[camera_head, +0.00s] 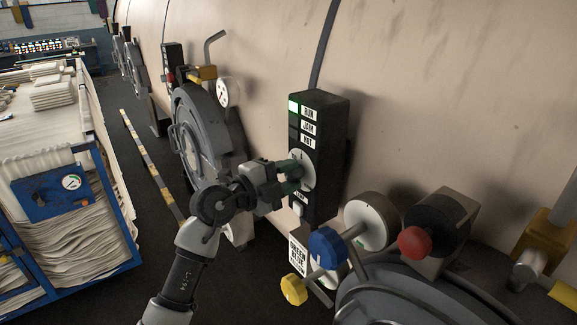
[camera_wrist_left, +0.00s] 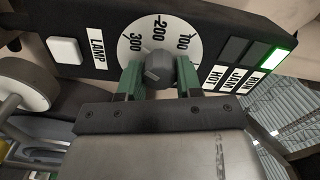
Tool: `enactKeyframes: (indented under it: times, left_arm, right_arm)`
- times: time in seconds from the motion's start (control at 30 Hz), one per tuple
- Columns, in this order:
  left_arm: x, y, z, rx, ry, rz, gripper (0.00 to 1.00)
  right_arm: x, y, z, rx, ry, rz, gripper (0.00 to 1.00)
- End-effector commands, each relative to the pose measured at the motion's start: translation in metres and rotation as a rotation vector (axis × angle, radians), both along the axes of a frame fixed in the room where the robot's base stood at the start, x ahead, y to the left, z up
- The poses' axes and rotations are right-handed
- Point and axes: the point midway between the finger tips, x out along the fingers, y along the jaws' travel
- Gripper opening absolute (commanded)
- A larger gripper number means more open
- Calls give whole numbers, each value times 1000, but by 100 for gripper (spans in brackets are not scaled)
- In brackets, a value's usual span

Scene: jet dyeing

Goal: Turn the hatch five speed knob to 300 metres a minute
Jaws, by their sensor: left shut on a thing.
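The speed knob (camera_wrist_left: 160,69) is a dark grey faceted knob on a round white dial (camera_wrist_left: 130,46) marked 100, 200 and 300. In the head view the dial (camera_head: 306,165) sits low on a black upright control box (camera_head: 325,130). My left gripper (camera_head: 292,176) reaches it from the left. In the left wrist view its green fingers (camera_wrist_left: 160,80) are shut on the knob, one on each side. I cannot tell which number the knob points to. My right gripper is in neither view.
The box has RUN, JAM and HOT lamps; the green RUN lamp (camera_head: 294,107) is lit. A white LAMP button (camera_wrist_left: 63,50) is beside the dial. Blue (camera_head: 327,247), yellow (camera_head: 293,290) and red (camera_head: 414,242) knobs stick out nearby. A grey round hatch (camera_head: 205,140) stands left.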

Motion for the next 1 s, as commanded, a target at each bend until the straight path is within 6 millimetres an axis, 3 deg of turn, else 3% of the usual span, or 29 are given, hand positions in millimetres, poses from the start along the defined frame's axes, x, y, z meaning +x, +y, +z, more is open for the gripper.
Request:
enactKeyframes:
  times: [0.5, 0.53, 0.67, 1.0]
  left_arm:
    - [0, 1, 1, -14, 15, 2, 11]
    - [0, 1, 1, -14, 15, 2, 40]
    - [0, 0, 0, -13, 14, 1, 59]
    - [-2, 3, -1, -11, 14, 0, 60]
  right_arm:
    - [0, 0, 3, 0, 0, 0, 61]
    - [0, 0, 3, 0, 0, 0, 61]
    - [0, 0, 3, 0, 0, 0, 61]
    - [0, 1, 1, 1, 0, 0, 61]
